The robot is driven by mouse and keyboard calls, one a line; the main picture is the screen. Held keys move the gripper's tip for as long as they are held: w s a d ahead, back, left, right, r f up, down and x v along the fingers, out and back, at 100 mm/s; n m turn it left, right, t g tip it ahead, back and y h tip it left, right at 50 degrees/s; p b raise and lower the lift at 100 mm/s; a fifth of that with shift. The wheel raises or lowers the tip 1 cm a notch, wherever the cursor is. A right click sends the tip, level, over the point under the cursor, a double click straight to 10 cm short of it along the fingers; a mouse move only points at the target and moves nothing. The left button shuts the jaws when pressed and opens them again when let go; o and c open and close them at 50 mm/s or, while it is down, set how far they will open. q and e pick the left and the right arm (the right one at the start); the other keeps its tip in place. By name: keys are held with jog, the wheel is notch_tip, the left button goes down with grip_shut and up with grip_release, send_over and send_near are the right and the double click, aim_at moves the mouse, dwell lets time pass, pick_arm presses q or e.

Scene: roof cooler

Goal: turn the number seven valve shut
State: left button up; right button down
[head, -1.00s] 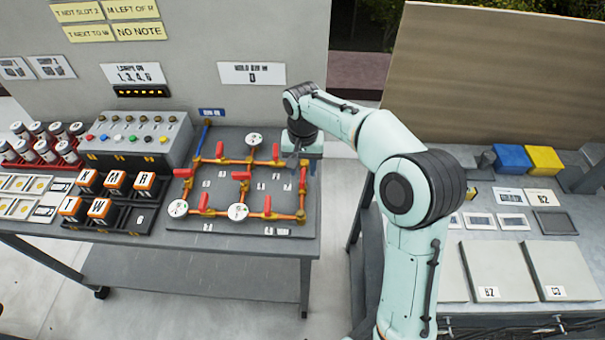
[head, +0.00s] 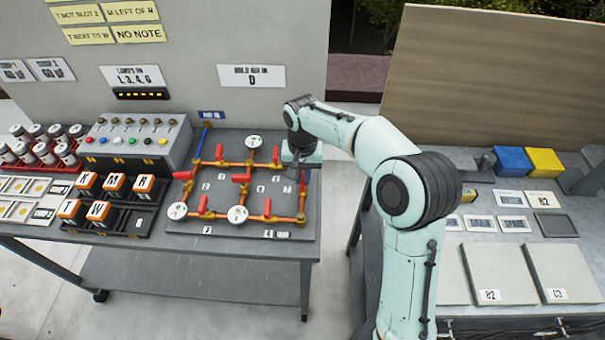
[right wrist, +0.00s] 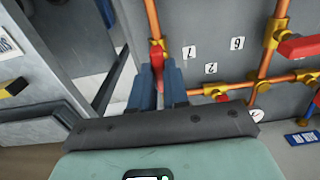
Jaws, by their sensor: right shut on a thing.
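A grey board (head: 222,240) carries a copper pipe loop with brass fittings, red valve handles and white round gauges. My right gripper (head: 301,178) is over the pipe at the board's right side. In the right wrist view my right gripper (right wrist: 157,92) has its two blue fingers shut on a red valve handle (right wrist: 157,55), beside the copper pipe (right wrist: 153,18). A label that looks like a 7 (right wrist: 189,52) is right next to this handle, and a 6 label (right wrist: 237,43) is farther right. The fingers partly hide the handle. My left gripper is out of view.
Another red handle (right wrist: 298,47) is to the right in the wrist view. Left of the board are orange lettered blocks (head: 104,184) and a grey switch box (head: 135,140). A second bench with pale panels (head: 497,271) stands at the right, across a gap.

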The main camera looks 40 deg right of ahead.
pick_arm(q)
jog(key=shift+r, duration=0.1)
pick_arm(e)
jog(key=shift+m, duration=0.3)
jog(key=m, duration=0.3)
jog(key=shift+p, duration=0.35)
jog(key=m, duration=0.4)
jog(key=shift+m+p, duration=0.3)
jog(key=shift+p, duration=0.05)
jog(key=m, duration=0.4)
jog(key=shift+p, duration=0.3)
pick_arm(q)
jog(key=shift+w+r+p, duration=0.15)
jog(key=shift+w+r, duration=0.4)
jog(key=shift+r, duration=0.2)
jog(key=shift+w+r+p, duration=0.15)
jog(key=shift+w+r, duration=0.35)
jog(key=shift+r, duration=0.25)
pick_arm(e)
jog(key=shift+m, duration=2.2)
jog(key=c, duration=1.1)
grip_release()
